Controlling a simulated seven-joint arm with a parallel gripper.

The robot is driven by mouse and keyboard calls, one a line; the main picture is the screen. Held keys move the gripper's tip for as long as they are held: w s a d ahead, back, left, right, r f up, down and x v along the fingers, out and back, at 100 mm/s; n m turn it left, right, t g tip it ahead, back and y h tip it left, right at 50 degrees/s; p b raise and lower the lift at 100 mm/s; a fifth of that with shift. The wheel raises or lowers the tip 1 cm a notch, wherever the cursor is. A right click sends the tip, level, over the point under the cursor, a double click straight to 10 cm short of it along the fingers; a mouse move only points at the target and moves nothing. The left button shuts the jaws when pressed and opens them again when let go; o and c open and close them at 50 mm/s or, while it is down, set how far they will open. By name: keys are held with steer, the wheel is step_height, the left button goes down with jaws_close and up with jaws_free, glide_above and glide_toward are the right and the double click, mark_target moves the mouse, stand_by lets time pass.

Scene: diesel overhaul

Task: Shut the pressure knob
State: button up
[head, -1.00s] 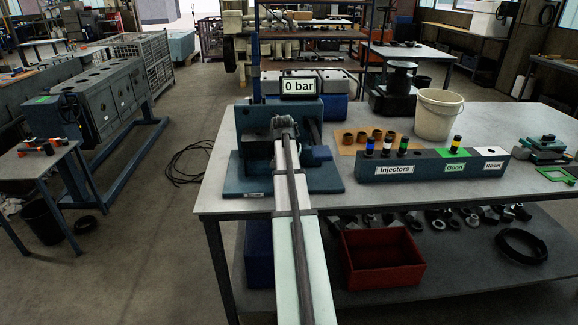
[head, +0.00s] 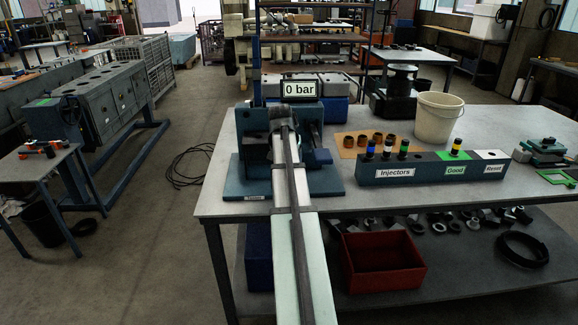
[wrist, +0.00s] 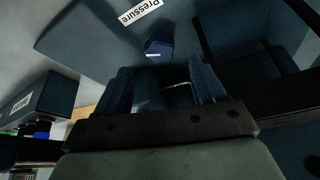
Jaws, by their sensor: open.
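The pressure knob (wrist: 158,47) is a small dark blue faceted knob beside a white "Pressure" label (wrist: 140,11) in the wrist view. My gripper (wrist: 163,82) is open, with its two blue fingers apart. The knob shows just beyond the gap between the fingertips, and I see no contact. A thin bright rod shows between the fingers. In the head view the blue test stand (head: 335,183) stands at the table's left end, with a "0 bar" display (head: 300,88) above it. My arm reaches over the stand and hides part of it; I cannot make out the knob there for certain.
An injector rack (head: 420,172) stands right of the stand, with several injectors in it. A wooden board (head: 347,148) with brass-coloured pieces and a white bucket (head: 438,115) are behind it. A red bin (head: 382,262) sits on the lower shelf. Bare tabletop lies in front of the rack.

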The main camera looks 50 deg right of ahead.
steer(key=v, duration=0.8)
steer(key=w+d+y, duration=0.2)
steer(key=w+d, duration=0.1)
steer(key=d, duration=0.5)
steer(key=a+f+n, duration=0.1)
steer(key=f, duration=0.3)
steer(key=a+f+n+g+y, duration=0.1)
steer(key=f+n, duration=0.1)
steer(key=f, duration=0.3)
steer(key=a+f+n+g+y, duration=0.1)
steer(key=f, duration=0.4)
steer(key=shift+s, duration=0.3)
